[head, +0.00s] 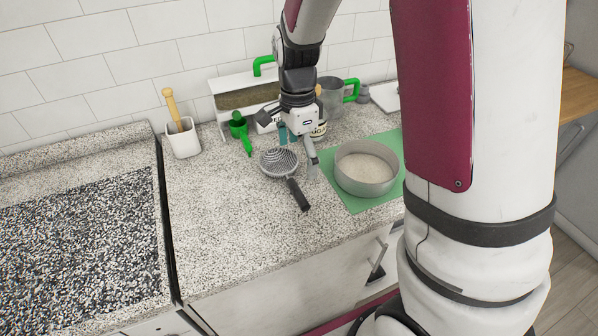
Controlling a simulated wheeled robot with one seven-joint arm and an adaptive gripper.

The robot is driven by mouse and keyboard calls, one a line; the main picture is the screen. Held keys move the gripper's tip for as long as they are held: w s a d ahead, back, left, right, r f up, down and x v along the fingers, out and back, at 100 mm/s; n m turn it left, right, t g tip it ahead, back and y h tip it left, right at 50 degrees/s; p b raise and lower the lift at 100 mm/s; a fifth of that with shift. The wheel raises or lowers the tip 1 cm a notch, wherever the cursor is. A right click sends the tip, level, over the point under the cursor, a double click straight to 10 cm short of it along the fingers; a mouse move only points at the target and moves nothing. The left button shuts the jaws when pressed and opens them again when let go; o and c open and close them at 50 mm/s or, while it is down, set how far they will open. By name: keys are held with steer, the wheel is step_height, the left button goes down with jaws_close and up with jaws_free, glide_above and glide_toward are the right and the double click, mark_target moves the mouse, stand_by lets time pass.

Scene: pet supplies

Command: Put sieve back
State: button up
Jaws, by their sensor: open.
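The sieve (279,161), a grey mesh bowl with a black handle, lies on the speckled counter (225,210). Its handle points toward the front right. My gripper (289,148) is open, with its fingers spread above and around the sieve's bowl; one finger comes down just right of the bowl. Nothing shows held between the fingers. I cannot tell whether either finger touches the sieve.
A round grey pan (367,184) with pale grains stands on a green mat (348,200) to the right. Behind are a green scoop (239,128), a white holder (184,143) with a wooden-handled tool, a white bin (232,82) and a metal jug (331,99). The front-left counter is clear.

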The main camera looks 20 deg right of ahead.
steer(key=s+a+r+n+t, duration=0.1)
steer(key=s+r+n, duration=0.25)
steer(key=r, duration=0.35)
steer(key=s+r+n+t, duration=0.2)
steer(key=s+r+n, duration=0.15)
steer(key=r, duration=0.25)
steer(key=s+r+n+t, duration=0.3)
steer(key=s+r+n, duration=0.3)
steer(key=s+n, duration=0.5)
steer(key=shift+s+a, duration=0.3)
steer(key=shift+s, duration=0.15)
steer(key=shift+r, duration=0.1)
